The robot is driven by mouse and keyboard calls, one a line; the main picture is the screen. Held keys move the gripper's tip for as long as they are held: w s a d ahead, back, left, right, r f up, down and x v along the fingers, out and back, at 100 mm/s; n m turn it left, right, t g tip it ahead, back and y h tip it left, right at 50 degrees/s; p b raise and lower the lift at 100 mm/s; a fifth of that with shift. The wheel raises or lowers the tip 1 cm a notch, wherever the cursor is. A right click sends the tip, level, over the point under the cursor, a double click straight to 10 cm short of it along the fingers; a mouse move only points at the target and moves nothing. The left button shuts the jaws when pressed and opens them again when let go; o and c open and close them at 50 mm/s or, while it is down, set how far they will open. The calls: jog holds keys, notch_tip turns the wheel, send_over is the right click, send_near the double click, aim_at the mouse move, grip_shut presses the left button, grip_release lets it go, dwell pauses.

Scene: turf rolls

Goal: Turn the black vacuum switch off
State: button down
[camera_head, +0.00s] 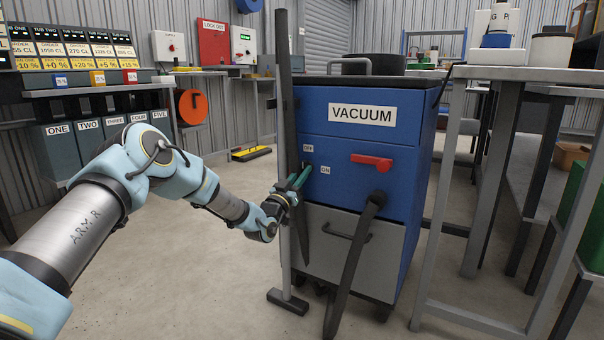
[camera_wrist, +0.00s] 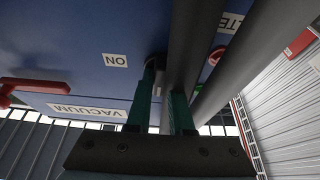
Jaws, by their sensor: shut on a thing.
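The blue vacuum cabinet (camera_head: 352,138) stands upright in the middle of the head view, with a white VACUUM label on its front. Its black vacuum switch (camera_head: 307,168) is at the front's left side, close to an ON label (camera_head: 325,170) and another small label (camera_head: 308,148). My gripper (camera_head: 299,179), with teal fingers, reaches it from the left and is shut on it. In the wrist view a black part of the switch (camera_wrist: 158,61) shows at the fingertips (camera_wrist: 163,76). The switch's exact position is largely hidden by the fingers and a dark tube.
A dark upright pole (camera_head: 284,70) with a flat foot stands just left of the cabinet, close to my gripper. A red handle (camera_head: 371,162) and a black hose (camera_head: 352,255) are on the cabinet front. A grey-legged table (camera_head: 520,73) stands at right.

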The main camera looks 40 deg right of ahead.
jog(key=shift+f, duration=0.1)
jog(key=c, duration=0.8)
grip_release()
jog(key=p+v, duration=0.3)
jog(key=v, duration=0.7)
jog(key=shift+a, duration=0.35)
jog(key=shift+f, duration=0.15)
